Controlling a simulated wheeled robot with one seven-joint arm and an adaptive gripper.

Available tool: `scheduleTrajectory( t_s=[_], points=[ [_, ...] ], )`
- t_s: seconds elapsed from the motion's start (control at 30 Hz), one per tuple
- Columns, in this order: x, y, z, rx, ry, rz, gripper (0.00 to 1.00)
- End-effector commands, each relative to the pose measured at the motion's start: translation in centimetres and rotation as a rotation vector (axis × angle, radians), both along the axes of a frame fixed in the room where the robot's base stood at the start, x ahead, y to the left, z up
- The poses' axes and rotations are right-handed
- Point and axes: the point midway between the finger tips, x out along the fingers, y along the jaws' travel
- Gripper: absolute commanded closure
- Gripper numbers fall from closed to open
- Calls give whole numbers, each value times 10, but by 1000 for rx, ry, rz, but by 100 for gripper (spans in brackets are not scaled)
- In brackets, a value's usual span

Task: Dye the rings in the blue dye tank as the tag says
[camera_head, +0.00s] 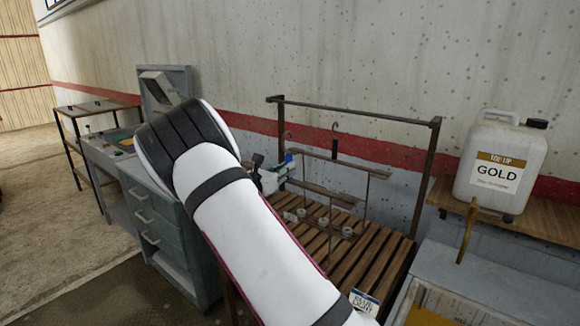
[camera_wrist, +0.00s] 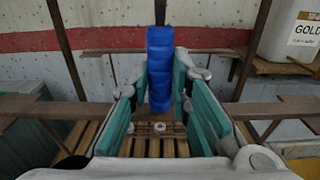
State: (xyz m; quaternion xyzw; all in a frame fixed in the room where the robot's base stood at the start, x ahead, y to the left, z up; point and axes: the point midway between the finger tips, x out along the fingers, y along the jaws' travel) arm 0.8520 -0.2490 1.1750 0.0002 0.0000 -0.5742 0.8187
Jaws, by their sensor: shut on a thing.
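My gripper (camera_wrist: 163,100) is shut on a blue grip (camera_wrist: 160,70), which stands upright between its teal pads. In the head view the blue grip (camera_head: 289,159) shows only as a small patch by my gripper (camera_head: 272,178), partly behind my forearm. The grip appears to belong to a brown hanging rack (camera_head: 350,165) with upright hooks. Several pale rings (camera_head: 323,222) sit low on the rack, over a slatted bench; two rings (camera_wrist: 160,127) show below the fingers in the wrist view. A tag (camera_head: 364,301) at the bench front is too small to read. I cannot identify the blue tank.
A brown rail (camera_head: 365,113) on posts spans above the slatted bench (camera_head: 370,262). A white jug marked GOLD (camera_head: 502,165) stands on a wooden shelf at right, above a grey tank (camera_head: 475,275) with yellow inside. A grey drawer cabinet (camera_head: 155,225) stands left.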

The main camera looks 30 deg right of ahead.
Motion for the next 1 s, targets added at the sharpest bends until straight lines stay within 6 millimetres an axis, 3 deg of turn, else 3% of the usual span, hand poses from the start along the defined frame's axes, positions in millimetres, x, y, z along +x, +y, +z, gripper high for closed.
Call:
scheduleTrajectory(
  t_s=[0.5, 0.9, 0.93, 1.0],
  points=[
    [-12, 33, 2, -2, -2, 1, 100],
    [-14, 39, 2, -2, -2, 0, 100],
    [-14, 39, 2, -2, -2, 0, 84],
    [-14, 39, 2, -2, -2, 0, 100]
  ],
)
